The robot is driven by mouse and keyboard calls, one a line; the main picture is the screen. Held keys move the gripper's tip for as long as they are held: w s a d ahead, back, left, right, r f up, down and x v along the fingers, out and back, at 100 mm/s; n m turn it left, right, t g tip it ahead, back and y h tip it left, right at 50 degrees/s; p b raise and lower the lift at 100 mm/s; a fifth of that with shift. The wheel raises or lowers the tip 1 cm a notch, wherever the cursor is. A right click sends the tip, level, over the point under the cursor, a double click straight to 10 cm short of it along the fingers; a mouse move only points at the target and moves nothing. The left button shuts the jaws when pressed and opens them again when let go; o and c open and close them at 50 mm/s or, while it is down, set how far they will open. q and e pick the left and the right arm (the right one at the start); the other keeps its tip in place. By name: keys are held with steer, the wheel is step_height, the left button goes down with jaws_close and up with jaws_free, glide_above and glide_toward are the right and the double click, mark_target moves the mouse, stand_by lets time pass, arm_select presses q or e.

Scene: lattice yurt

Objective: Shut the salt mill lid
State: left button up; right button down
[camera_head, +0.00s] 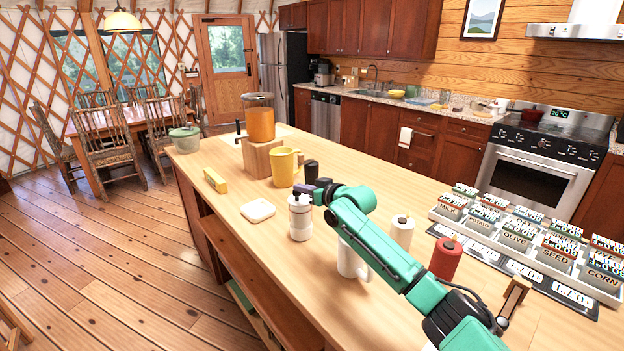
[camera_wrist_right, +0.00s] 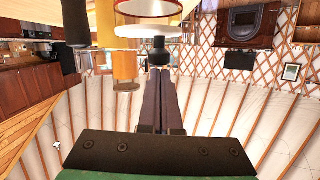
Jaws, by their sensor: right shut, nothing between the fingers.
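The likely salt mill (camera_head: 300,219) is a small white upright mill with a darker top, standing near the counter's front edge in the head view. My right gripper (camera_head: 309,189) is at its top, just to the right, with dark fingers shut and empty. The fingers overlap the top there, so I cannot tell how the lid sits or whether they touch it. In the right wrist view the shut fingers (camera_wrist_right: 161,100) point at the counter things, and I cannot make out the mill for sure. My left gripper is not in view.
A yellow mug (camera_head: 284,168), a black cylinder (camera_head: 311,173) and a juice dispenser (camera_head: 261,122) stand behind the mill. A white dish (camera_head: 258,210) lies to its left. A white roll (camera_head: 403,231) and a red canister (camera_head: 446,259) stand by my right arm.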

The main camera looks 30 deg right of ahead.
mark_target(301, 204)
stand_by(0.3)
arm_select(q)
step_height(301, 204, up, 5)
steer(key=p, duration=0.5)
arm_select(e)
step_height(301, 204, up, 5)
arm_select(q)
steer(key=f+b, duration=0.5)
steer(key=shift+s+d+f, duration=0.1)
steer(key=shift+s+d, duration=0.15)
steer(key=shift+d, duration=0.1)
arm_select(e)
steer(key=f+v, duration=0.1)
steer(key=v, duration=0.8)
steer(key=shift+s, duration=0.5)
steer(key=shift+a, duration=0.1)
